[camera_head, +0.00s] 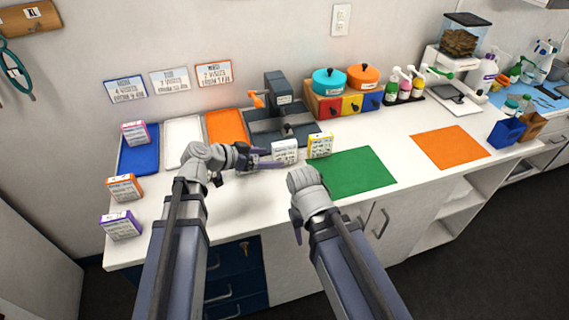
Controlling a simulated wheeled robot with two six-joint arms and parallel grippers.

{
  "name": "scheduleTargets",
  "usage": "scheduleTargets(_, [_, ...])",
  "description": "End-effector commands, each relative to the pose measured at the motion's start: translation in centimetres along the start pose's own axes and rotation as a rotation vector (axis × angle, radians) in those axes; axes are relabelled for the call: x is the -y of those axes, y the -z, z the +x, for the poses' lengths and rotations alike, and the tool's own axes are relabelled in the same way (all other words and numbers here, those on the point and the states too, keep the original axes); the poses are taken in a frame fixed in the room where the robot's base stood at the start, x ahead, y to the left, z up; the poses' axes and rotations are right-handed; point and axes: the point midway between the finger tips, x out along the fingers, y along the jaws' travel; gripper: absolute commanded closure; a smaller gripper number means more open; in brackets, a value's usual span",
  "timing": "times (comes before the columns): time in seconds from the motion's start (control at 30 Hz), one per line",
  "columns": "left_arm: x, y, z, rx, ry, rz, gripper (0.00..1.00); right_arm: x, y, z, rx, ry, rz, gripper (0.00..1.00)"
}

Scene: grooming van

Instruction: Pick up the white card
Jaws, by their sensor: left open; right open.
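A white-faced card or small box (287,147) with dark print stands on the counter near the middle. A white-bordered card (170,81) is on the wall between a blue-bordered and an orange-bordered one. I cannot tell which of these is the white card. My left gripper (272,158) is open, its purple fingers reaching right, close beside the white-faced box. Whether they touch it is not clear. My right gripper (297,226) is open, points downward at the counter's front edge, and is partly hidden by its own wrist.
A yellow-topped box (320,145) stands just right of the white-faced one. A green mat (352,173) lies further right. Blue, white (183,135) and orange trays are at the back left. Orange (125,187) and purple (121,226) boxes stand at the left edge.

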Motion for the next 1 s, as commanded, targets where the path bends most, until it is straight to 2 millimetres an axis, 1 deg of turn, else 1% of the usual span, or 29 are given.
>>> scheduleTargets(0.03, [1.3, -0.1, -0.1, -0.043, 0.022, 0.018, 0.14, 0.1, 0.1, 0.9, 0.0, 0.0, 0.0, 0.5])
scheduleTargets(0.13, [2.6, 0.6, -0.7, -0.101, 0.051, 0.047, 0.14, 0.1, 0.1, 1.3, 0.0, 0.0, 0.0, 0.5])
scheduleTargets(0.23, [3.1, 0.9, -1.0, -0.127, 0.065, 0.062, 0.14, 0.1, 0.1, 1.4, 0.0, 0.0, 0.0, 0.5])
scheduleTargets(0.37, [3.2, 1.1, -1.1, -0.134, 0.067, 0.066, 0.14, 0.1, 0.1, 1.4, 0.0, 0.0, 0.0, 0.5])
scheduleTargets(0.47, [3.3, 1.1, -0.5, -0.133, 0.066, 0.066, 0.14, 0.1, 0.1, 1.6, 0.0, 0.0, 0.0, 0.5])
scheduleTargets(0.63, [3.4, 1.3, 1.3, -0.131, 0.065, 0.067, 0.14, 0.2, 0.1, 2.4, 0.0, 0.0, 0.0, 0.5])
scheduleTargets(0.87, [3.4, 1.4, 1.9, -0.131, 0.066, 0.065, 0.14, 0.2, 0.1, 2.5, 0.0, 0.0, 0.0, 0.5])
scheduleTargets(1.0, [3.5, 1.6, 3.5, -0.13, 0.064, 0.066, 0.14, 0.3, 0.2, 3.1, 0.0, 0.0, 0.0, 0.5])
